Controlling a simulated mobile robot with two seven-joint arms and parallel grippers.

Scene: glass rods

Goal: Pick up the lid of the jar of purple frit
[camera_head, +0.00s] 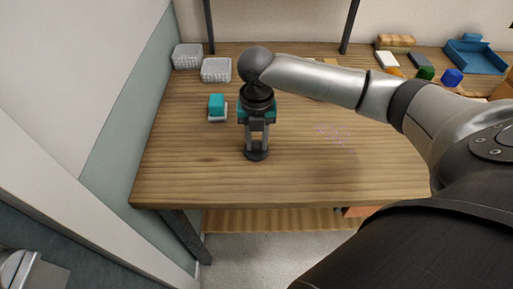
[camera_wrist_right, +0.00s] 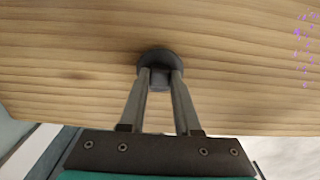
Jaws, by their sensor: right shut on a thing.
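My right gripper (camera_head: 257,147) points down over the front part of the wooden table. It is shut on a dark round lid (camera_head: 256,155), gripping its raised knob. In the right wrist view the lid (camera_wrist_right: 158,58) shows as a dark disc between the fingertips of the right gripper (camera_wrist_right: 159,76). I cannot tell whether it touches the table. Purple frit (camera_head: 335,136) shows as small specks right of the gripper, and at the right edge of the wrist view (camera_wrist_right: 303,45). I cannot make out jar walls around it. My left gripper is not in view.
A teal block (camera_head: 216,104) on a white base stands left of the gripper. A blue tray (camera_head: 475,57) and small coloured blocks (camera_head: 452,77) are at the back right. The table's front left is clear.

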